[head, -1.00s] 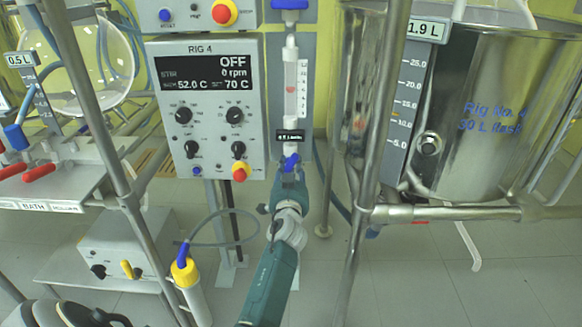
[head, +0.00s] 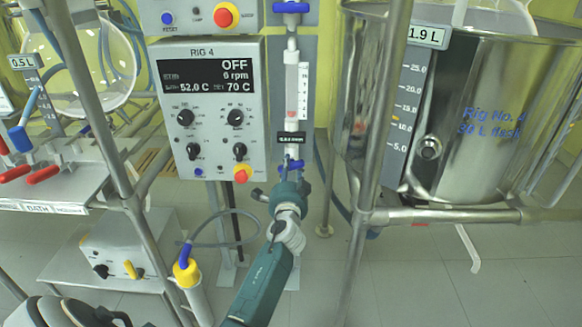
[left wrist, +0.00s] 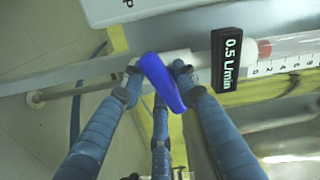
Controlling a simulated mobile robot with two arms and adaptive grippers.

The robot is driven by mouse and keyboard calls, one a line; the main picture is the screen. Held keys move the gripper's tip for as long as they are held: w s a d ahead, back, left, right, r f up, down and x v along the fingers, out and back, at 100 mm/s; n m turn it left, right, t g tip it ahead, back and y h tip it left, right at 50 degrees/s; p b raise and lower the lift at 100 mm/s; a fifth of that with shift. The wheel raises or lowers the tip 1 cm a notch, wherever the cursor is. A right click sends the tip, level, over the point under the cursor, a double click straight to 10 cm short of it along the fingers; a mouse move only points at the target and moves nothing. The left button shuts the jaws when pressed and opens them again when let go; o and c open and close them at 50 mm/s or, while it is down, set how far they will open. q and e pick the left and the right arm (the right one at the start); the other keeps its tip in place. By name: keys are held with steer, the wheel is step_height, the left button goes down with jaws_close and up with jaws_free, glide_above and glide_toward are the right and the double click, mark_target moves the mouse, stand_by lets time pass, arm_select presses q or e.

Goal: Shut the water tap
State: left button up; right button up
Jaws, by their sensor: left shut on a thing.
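The water tap is a small blue handle (head: 292,164) at the lower end of the clear flow tube (head: 291,92). In the left wrist view the blue handle (left wrist: 163,84) lies obliquely across the white pipe, between my fingers. My left gripper (head: 290,180) reaches up to the tap from below and is shut on the handle; its fingertips (left wrist: 160,78) are on both sides of it in the left wrist view. A red float (head: 291,114) sits low in the tube. The black label (left wrist: 229,58) below the tube reads 0.5 L/min. My right gripper is not in view.
The RIG 4 control box (head: 210,110) is just left of the tube. Another blue tap (head: 291,8) is above it. A steel post (head: 372,150) and a large steel vessel (head: 490,110) stand to the right.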

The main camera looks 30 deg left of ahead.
arm_select(q)
steer(key=shift+f+m, duration=0.1)
steer(key=shift+m, duration=0.8)
steer(key=shift+a+m+p, duration=0.1)
steer(key=shift+m+p, duration=0.4)
steer(key=shift+m, duration=0.7)
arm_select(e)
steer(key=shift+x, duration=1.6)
arm_select(q)
steer(key=shift+f, duration=0.1)
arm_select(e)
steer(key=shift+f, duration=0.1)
arm_select(q)
steer(key=o, duration=1.1)
steer(key=shift+s, duration=0.15)
steer(key=v, duration=1.2)
